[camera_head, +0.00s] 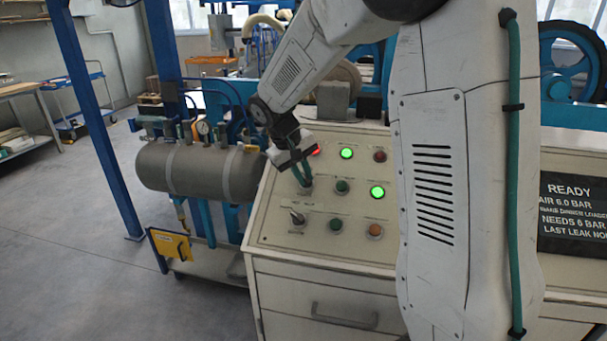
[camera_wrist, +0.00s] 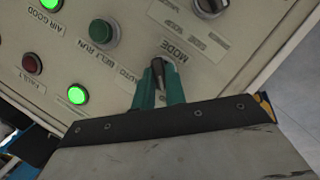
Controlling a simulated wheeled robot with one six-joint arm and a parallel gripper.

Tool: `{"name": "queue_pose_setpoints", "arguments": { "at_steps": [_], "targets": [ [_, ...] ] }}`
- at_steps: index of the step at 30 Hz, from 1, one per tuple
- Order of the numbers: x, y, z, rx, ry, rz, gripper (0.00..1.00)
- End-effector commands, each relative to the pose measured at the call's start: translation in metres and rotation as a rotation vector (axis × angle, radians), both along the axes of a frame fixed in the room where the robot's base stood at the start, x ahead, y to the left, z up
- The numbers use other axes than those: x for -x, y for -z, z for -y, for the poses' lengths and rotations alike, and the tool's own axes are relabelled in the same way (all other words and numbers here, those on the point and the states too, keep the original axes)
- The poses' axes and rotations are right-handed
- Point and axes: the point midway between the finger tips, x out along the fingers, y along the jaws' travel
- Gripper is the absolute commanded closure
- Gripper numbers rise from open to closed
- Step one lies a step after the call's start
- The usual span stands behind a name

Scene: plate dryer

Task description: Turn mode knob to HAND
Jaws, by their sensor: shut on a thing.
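The mode knob (camera_wrist: 157,68) is a dark selector knob on the cream control panel (camera_wrist: 125,75), with the label MODE beside it and AUTO printed near it. My gripper (camera_wrist: 158,88) has its two green fingers closed on the knob from both sides in the wrist view. In the head view my gripper (camera_head: 303,176) reaches down onto the panel's left part, and the fingers mostly hide the knob. The HAND marking cannot be read in either view. The knob's exact pointing direction is hard to tell.
Another selector (camera_head: 297,217) sits below the mode knob. A green button (camera_head: 342,186), lit green lamps (camera_head: 377,192) and an amber button (camera_head: 375,229) are to the right. A grey tank (camera_head: 180,168) stands left of the panel. A black READY display (camera_head: 572,215) is at the right.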

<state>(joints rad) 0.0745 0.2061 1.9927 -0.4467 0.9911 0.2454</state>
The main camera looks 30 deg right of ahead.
Motion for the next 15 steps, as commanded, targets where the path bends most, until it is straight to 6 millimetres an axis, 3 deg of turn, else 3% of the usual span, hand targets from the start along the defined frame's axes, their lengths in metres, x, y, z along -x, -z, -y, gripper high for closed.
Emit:
{"name": "queue_pose_setpoints", "arguments": {
  "at_steps": [9, 10, 11, 12, 15],
  "targets": [
    [0.0010, 0.0019, 0.0001, 0.000, -0.001, -0.005, 1.00],
    [0.0010, 0.0019, 0.0001, 0.000, -0.001, -0.005, 0.79],
    [0.0011, 0.0019, 0.0001, 0.001, -0.001, -0.005, 0.71],
    [0.0011, 0.0018, 0.0002, 0.000, -0.001, -0.005, 0.65],
    [0.0008, 0.0014, 0.0003, 0.000, -0.001, -0.004, 0.65]
  ]
}}
